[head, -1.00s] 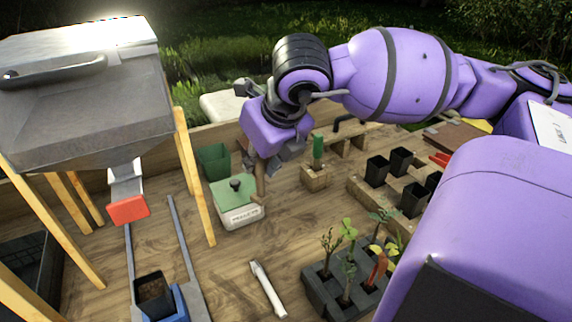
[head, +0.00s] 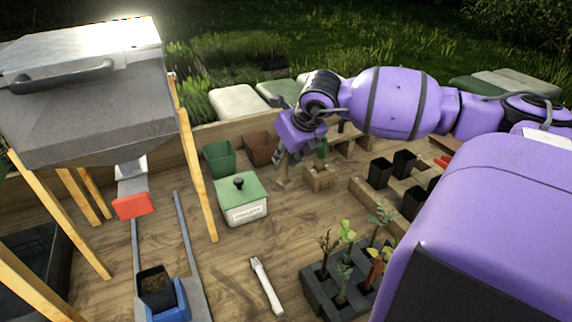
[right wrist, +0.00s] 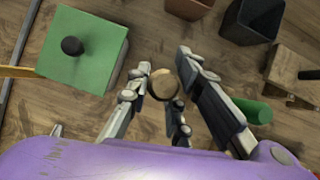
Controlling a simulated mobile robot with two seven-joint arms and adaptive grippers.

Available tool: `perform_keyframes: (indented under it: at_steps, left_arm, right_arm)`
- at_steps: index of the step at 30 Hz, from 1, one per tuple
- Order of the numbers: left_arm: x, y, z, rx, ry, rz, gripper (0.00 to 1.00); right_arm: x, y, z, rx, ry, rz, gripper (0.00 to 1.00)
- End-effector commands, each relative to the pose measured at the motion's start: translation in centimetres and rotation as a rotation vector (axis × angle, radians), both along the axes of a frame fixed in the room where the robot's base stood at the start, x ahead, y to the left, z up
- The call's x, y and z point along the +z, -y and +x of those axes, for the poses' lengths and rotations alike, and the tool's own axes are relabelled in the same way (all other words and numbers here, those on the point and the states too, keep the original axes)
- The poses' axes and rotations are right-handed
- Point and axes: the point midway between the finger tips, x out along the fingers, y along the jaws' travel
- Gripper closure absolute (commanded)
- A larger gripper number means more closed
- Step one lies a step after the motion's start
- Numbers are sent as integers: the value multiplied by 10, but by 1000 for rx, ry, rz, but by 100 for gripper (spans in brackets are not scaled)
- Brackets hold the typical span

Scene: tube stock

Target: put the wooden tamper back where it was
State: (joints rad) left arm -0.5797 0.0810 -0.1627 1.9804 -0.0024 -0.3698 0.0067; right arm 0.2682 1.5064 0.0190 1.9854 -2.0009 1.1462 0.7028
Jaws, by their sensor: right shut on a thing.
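The wooden tamper (head: 283,174) is a slim light-brown piece, held roughly upright. My right gripper (head: 290,151) is shut on it, and the fingers hide its upper part in the head view. In the right wrist view my right gripper (right wrist: 160,90) has its fingers around the tamper's round wooden end (right wrist: 162,84). The tamper is between the green-lidded box and the small wooden block. I cannot tell whether its lower end touches the bench. My left gripper is not in view.
A green pot (head: 219,158) and terracotta pot (head: 258,148) are behind.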

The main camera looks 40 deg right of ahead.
Motion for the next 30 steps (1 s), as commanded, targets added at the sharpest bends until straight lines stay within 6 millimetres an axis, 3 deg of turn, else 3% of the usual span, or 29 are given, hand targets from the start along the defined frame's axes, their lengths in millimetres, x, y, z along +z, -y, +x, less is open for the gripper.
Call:
perform_keyframes:
  at_steps: [7,14,26,27,30]
  left_arm:
    - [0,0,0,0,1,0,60]
    - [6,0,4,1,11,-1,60]
    - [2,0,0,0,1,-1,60]
    - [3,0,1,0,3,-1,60]
    - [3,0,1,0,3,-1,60]
  right_arm:
    - [-13,10,6,-1,3,1,100]
    - [-42,11,7,0,4,2,100]
    - [-50,11,7,1,1,1,100]
    - [-50,11,6,1,1,1,75]
    - [-49,11,6,1,1,1,62]
